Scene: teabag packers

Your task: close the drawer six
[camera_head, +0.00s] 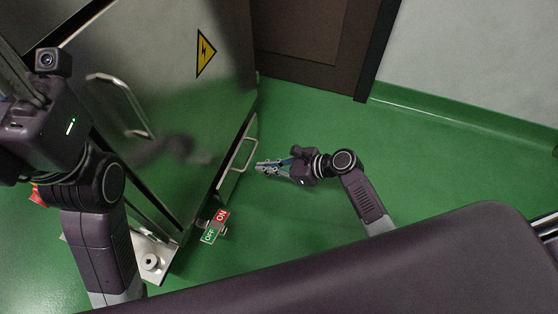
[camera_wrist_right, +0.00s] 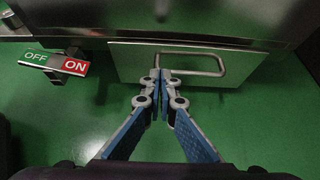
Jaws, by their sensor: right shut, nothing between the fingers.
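The drawer (camera_head: 232,169) is a low metal front with a bar handle (camera_head: 247,154) at the foot of the steel cabinet. In the right wrist view the drawer front (camera_wrist_right: 130,62) lies straight ahead, with its handle (camera_wrist_right: 222,66) to the right of centre. I cannot tell how far it stands out from the cabinet. My right gripper (camera_head: 259,165) is shut and empty, just in front of the drawer by the handle. In the wrist view its fingertips (camera_wrist_right: 161,72) overlap the lower part of the front; contact is unclear. My left arm is at the left, its fingers out of view.
The steel cabinet (camera_head: 180,90) carries a yellow warning sign (camera_head: 206,54) and a larger handle (camera_head: 122,100). A red and green ON/OFF switch (camera_head: 215,226) sticks out low beside the drawer. The green floor (camera_head: 300,120) to the right is clear up to the wall.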

